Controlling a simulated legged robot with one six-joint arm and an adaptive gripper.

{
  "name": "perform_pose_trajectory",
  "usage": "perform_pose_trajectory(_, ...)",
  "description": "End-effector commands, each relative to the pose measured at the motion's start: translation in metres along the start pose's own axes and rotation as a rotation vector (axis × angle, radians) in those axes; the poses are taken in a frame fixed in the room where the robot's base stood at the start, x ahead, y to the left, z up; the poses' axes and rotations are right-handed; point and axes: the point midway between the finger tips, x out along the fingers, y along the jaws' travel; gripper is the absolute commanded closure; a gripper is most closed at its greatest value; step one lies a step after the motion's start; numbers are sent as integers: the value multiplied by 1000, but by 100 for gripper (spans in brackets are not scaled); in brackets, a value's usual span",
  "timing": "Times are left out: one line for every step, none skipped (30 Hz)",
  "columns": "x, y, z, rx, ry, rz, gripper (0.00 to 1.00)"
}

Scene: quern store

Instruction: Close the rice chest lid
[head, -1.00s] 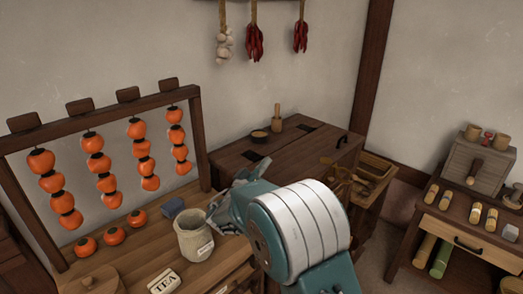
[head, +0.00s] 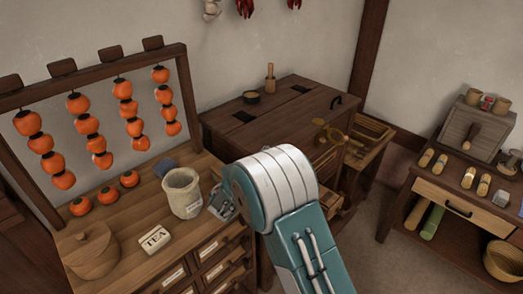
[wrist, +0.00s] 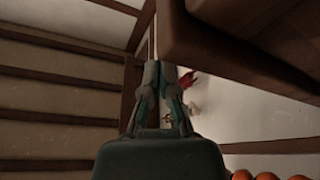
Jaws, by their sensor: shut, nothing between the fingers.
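The rice chest (head: 222,133) is a dark wooden chest against the back wall in the head view. Its lid (head: 295,112), with a black handle (head: 336,102) at the right, looks flat and level with the chest's back strip. My arm hides part of the chest's front. My gripper (head: 222,203) shows only in part, just right of the beige jar (head: 183,194) and in front of the chest, apart from the handle. In the wrist view my gripper (wrist: 160,68) is shut and empty. A brown wooden surface fills the upper right there; I cannot tell which piece it is.
A small bowl (head: 251,97) and a wooden bottle-like piece (head: 270,77) stand on the chest's back strip. A tea label block (head: 155,239) and a round lidded box (head: 89,252) are on the drawer cabinet. A side table (head: 470,195) stands right, with open floor between.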

Motion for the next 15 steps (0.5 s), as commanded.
perform_pose_trajectory(-1, -1, 0, -1, 1, -1, 100)
perform_pose_trajectory(-1, -1, -1, -1, 1, -1, 100)
perform_pose_trajectory(-2, -2, -1, -1, 2, -1, 100)
perform_pose_trajectory(-2, -2, -1, -2, 2, -1, 100)
perform_pose_trajectory(-2, -2, -1, -2, 2, -1, 100)
perform_pose_trajectory(-2, -2, -1, -2, 2, -1, 100)
perform_pose_trajectory(-2, -2, -1, -2, 2, -1, 100)
perform_pose_trajectory(-2, -2, -1, -2, 2, -1, 100)
perform_pose_trajectory(-2, -2, -1, -2, 2, -1, 100)
perform_pose_trajectory(-2, -2, -1, -2, 2, -1, 100)
perform_pose_trajectory(-3, -2, -1, -2, 2, -1, 100)
perform_pose_trajectory(-4, -3, -1, -2, 2, -2, 100)
perform_pose_trajectory(-6, -3, -1, -2, 2, -2, 100)
perform_pose_trajectory(-9, -3, -1, -2, 2, -3, 100)
perform_pose_trajectory(-15, -3, -1, -2, 3, -4, 100)
